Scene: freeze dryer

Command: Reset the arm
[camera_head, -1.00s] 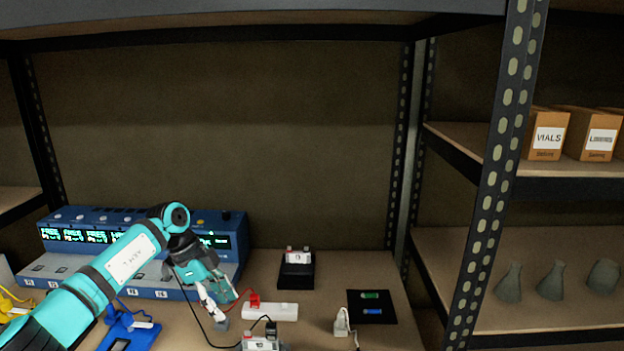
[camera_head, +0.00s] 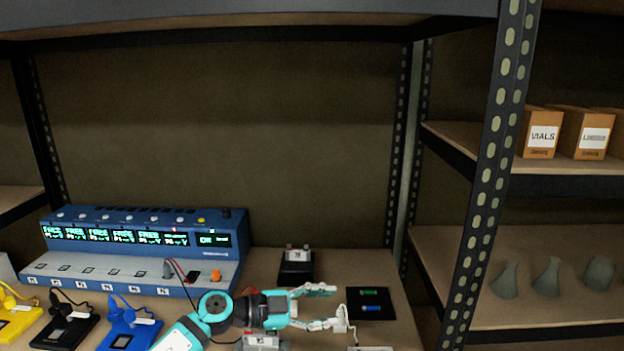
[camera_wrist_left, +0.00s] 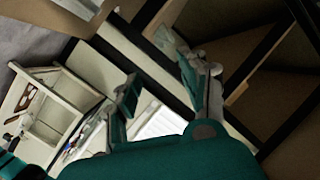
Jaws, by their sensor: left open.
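My left arm comes in low in the head view, and its teal and white gripper (camera_head: 322,308) points right above the front of the bench. Its fingers are spread apart with nothing between them. Its fingers also show spread and empty in the left wrist view (camera_wrist_left: 165,88). The arm covers part of the bench, including most of a white power strip. My right gripper is not in view.
A blue multi-channel device (camera_head: 130,245) with lit displays stands at the back left; red and black leads rise from its right end. Yellow, black and blue cabled units (camera_head: 130,322) lie in front. A black box (camera_head: 296,270) and black mat (camera_head: 371,304) are right. A shelf post (camera_head: 490,190) stands further right.

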